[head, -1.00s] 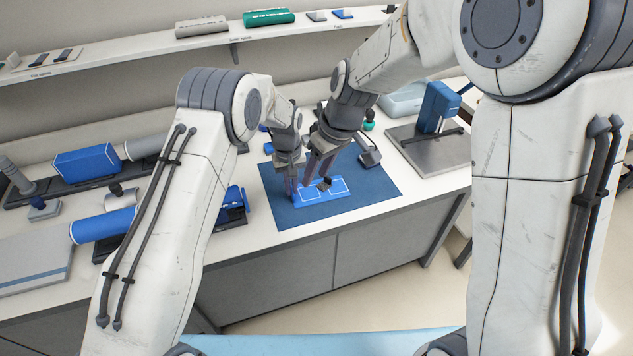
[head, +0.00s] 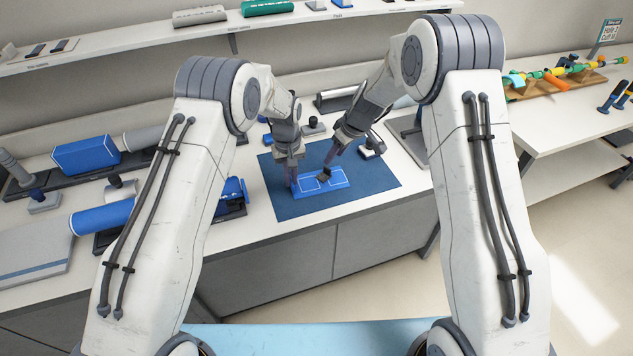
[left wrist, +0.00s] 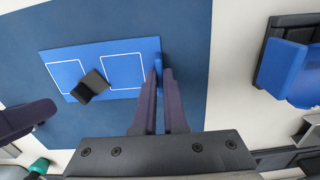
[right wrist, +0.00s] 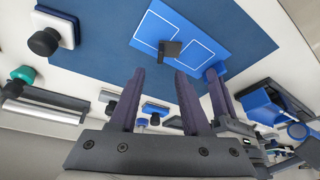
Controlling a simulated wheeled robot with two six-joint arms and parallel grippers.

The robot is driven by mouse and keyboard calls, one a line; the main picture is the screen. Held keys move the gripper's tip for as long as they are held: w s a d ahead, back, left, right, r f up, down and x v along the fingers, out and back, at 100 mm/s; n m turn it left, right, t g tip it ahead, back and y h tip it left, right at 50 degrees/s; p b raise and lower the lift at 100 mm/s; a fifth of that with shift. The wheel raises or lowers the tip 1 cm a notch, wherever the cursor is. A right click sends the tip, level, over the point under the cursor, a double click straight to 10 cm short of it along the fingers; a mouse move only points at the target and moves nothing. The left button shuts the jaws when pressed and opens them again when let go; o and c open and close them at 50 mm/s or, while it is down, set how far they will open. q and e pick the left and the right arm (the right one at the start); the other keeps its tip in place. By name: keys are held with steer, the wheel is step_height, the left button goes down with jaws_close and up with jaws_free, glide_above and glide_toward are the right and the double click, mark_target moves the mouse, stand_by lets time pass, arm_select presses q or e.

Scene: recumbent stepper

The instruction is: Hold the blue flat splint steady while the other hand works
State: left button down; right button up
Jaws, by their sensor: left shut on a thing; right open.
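The blue flat splint (head: 338,186) lies flat on the dark blue mat (head: 376,187). It has white outlined squares and shows in the left wrist view (left wrist: 128,55) and right wrist view (right wrist: 152,28). A small black piece (left wrist: 92,86) stands on its middle; it also shows in the right wrist view (right wrist: 170,48). My left gripper (head: 292,187) is shut on the splint's left end, seen close in the left wrist view (left wrist: 160,74). My right gripper (head: 328,167) is open and empty near the black piece; in the right wrist view (right wrist: 160,73) its fingers are apart, short of the splint.
A black-knobbed block (head: 371,146) stands at the mat's right edge. Blue rolls and holders (head: 103,217) crowd the counter to the left. A grey metal plate (head: 412,140) lies to the right. The mat's front and right parts are clear.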

mark_target(327, 167)
steer(key=shift+x, duration=3.35)
steer(key=shift+c, duration=0.3)
jaws_close()
